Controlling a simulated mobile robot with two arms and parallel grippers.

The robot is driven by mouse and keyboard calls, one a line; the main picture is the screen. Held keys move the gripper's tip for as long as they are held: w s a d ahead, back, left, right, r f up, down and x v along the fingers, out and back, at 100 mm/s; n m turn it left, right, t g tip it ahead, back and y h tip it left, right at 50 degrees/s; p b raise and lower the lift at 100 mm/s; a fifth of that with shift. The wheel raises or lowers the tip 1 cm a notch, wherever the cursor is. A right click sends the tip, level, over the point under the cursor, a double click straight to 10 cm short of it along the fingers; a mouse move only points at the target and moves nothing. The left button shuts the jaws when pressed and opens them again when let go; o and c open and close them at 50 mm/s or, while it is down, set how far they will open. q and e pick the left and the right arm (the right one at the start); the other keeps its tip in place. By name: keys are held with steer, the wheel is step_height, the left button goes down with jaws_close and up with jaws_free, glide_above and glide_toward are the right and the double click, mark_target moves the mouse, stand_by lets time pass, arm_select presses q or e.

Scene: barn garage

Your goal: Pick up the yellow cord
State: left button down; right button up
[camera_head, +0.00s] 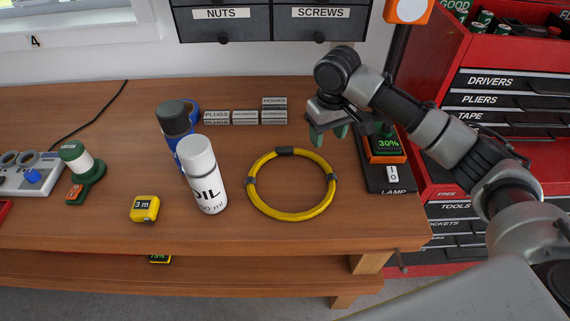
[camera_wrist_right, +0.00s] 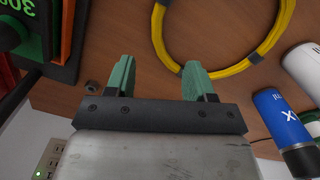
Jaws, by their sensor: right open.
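The yellow cord (camera_head: 292,214) is a coiled ring with dark bands, lying flat on the wooden workbench. It also shows at the top of the right wrist view (camera_wrist_right: 228,71), partly cut off by the frame edge. My right gripper (camera_head: 329,137) is above the bench, behind and a little right of the coil in the head view. Its two green fingers (camera_wrist_right: 156,80) are apart with nothing between them, and the coil lies beyond the fingertips. My left gripper is in neither view.
A white oil bottle (camera_head: 204,180) and a blue can (camera_head: 174,128) stand just left of the coil. A yellow tape measure (camera_head: 145,208) lies farther left. A green-and-orange charger (camera_head: 385,148) and a lamp switch (camera_head: 392,178) are at right. Bench (camera_head: 300,238) in front of the coil is clear.

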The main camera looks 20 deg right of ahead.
mark_target(325, 164)
step_height(325, 164, down, 2)
steer(key=shift+s+d, duration=0.15)
steer(key=shift+s+f+p, duration=0.3)
steer(key=shift+s+f, duration=0.2)
steer(key=shift+f, duration=0.65)
step_height(325, 164, down, 6)
steer(key=shift+w+r+p, duration=0.15)
steer(key=shift+r+p, duration=0.1)
steer(key=shift+p, duration=0.45)
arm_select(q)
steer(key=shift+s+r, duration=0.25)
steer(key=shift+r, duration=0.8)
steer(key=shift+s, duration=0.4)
arm_select(e)
jaws_close()
